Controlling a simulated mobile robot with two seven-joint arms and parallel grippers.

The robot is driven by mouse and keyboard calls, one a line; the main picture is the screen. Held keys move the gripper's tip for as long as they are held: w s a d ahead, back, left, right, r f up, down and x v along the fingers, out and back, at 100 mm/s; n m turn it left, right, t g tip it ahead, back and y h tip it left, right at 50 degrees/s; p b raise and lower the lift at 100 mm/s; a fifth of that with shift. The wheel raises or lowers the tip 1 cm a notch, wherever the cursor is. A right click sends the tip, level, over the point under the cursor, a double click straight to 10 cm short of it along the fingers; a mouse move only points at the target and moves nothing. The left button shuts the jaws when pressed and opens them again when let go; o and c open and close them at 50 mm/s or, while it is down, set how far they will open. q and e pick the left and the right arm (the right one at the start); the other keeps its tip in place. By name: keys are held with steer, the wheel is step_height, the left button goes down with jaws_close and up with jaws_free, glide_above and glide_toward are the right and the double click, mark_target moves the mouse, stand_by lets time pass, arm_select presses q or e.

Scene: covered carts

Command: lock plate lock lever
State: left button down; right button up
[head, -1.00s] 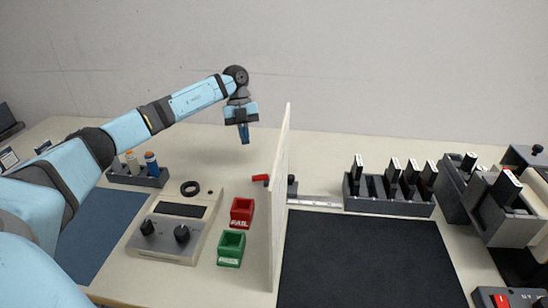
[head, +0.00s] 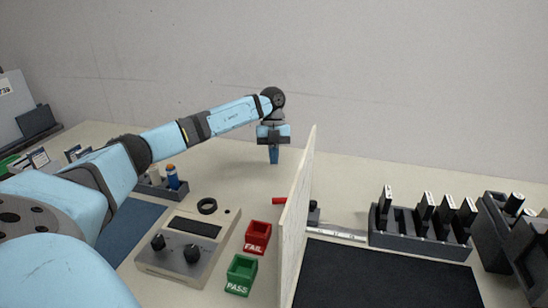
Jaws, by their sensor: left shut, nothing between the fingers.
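A small red handle (head: 279,201), which looks like the lock lever, shows at the left face of the white upright panel (head: 298,215). The panel hides whatever joins it on the right, so I cannot tell its full shape or setting. My left gripper (head: 274,158) points down with its blue fingers shut and empty. In the picture it is just above and behind the red handle, apart from it. My right gripper is not in view.
Left of the panel stand a red FAIL bin (head: 257,238), a green PASS bin (head: 241,275) and a grey knob box (head: 185,245). A black mat (head: 380,275) and a dark slotted rack (head: 420,235) lie to the right. The table behind the handle is clear.

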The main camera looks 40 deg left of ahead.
mark_target(283, 201)
arm_select(q)
steer(key=x, duration=0.6)
steer(key=shift+s+d+f, duration=0.15)
steer(key=shift+s+d, duration=0.35)
steer(key=shift+d, duration=0.05)
steer(key=shift+s+d+f, duration=0.15)
steer(key=shift+s+d, duration=0.4)
steer(key=shift+d, duration=0.05)
steer(key=shift+s+d+p, duration=0.3)
steer(key=shift+s+d, duration=0.05)
steer(key=shift+d, duration=0.05)
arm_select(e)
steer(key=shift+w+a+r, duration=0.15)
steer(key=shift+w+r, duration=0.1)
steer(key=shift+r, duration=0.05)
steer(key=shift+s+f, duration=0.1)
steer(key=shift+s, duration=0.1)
arm_select(q)
steer(key=shift+s+n+p, duration=0.15)
steer(key=shift+n+p, duration=0.15)
steer(key=shift+p, duration=0.1)
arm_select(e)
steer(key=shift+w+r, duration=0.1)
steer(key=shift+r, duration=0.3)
